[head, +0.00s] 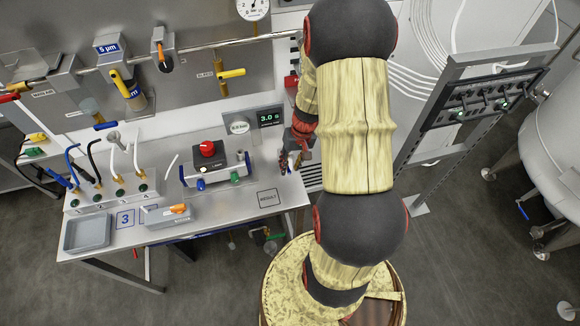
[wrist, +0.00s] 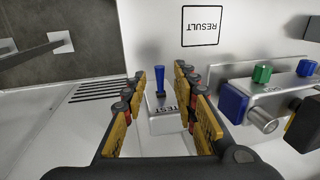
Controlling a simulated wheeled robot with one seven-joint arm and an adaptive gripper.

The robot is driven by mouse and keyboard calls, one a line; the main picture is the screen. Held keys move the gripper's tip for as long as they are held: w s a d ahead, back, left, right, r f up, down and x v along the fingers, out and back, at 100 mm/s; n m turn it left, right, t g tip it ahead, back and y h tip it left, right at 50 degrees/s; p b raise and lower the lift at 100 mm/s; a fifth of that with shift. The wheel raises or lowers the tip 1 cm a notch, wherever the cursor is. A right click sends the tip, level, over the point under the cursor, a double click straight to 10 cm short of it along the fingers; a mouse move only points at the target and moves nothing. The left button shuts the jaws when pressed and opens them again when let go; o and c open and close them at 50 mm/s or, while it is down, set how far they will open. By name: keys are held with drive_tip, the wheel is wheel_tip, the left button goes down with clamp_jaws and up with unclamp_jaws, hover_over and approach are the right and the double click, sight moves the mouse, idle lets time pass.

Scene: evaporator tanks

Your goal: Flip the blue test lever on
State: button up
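The blue test lever (wrist: 160,82) stands up from a small grey box (wrist: 163,114) marked TEST in the wrist view. My gripper (wrist: 160,76) is open, with one finger to the left of the lever and one to the right. Gaps show on both sides of the lever, and nothing is held. In the head view my gripper (head: 292,160) is at the right end of the bench, partly behind my arm. I cannot make out the test lever in the head view.
A device with a red knob (head: 207,148) stands left of my gripper on the bench (head: 240,212). In the wrist view a metal unit with a green knob (wrist: 262,74) and a blue knob (wrist: 233,103) lies close right. The RESULT square (wrist: 202,25) is bare.

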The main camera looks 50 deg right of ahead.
drive_tip(key=shift+f, duration=0.35)
drive_tip(key=shift+c, duration=0.4)
clamp_jaws()
